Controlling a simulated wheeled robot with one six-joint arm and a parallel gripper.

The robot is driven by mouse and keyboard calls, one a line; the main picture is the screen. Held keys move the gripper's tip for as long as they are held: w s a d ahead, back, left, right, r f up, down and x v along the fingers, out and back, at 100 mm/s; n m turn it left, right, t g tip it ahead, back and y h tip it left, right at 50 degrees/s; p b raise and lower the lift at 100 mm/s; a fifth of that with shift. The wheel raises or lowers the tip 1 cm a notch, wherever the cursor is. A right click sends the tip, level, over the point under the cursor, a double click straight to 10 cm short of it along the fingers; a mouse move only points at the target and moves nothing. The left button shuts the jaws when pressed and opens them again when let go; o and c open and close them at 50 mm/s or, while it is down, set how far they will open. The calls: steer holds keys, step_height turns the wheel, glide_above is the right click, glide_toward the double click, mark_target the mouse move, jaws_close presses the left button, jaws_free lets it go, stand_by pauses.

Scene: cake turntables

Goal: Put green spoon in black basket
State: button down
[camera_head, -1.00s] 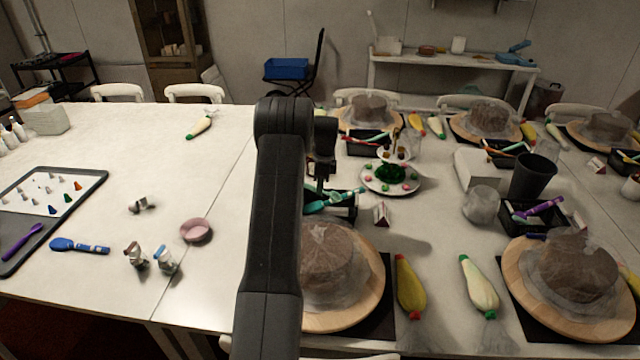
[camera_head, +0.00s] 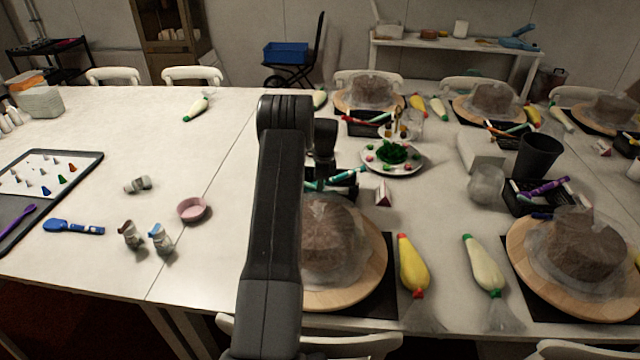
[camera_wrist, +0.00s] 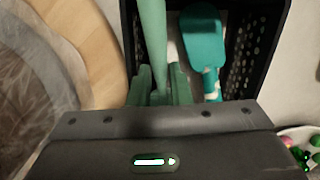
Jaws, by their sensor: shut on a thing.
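In the wrist view my gripper (camera_wrist: 160,82) is shut on the pale green spoon (camera_wrist: 153,35), whose long, narrow part runs up to the top edge. The spoon overlaps the black basket (camera_wrist: 270,45), which has perforated walls; I cannot tell whether it touches the bottom. A teal spatula-like tool (camera_wrist: 203,38) lies in the basket to the right of the spoon. In the head view my arm hides most of the gripper and part of the basket (camera_head: 346,194); green and teal handles show at its near left.
A wrapped cake on a round wooden board (camera_head: 374,262) stands close in front of the basket. A small card (camera_head: 383,192) stands beside the basket. The left table has free room.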

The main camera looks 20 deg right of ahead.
steer(key=c, duration=1.3)
jaws_free()
steer(key=shift+o, duration=0.2)
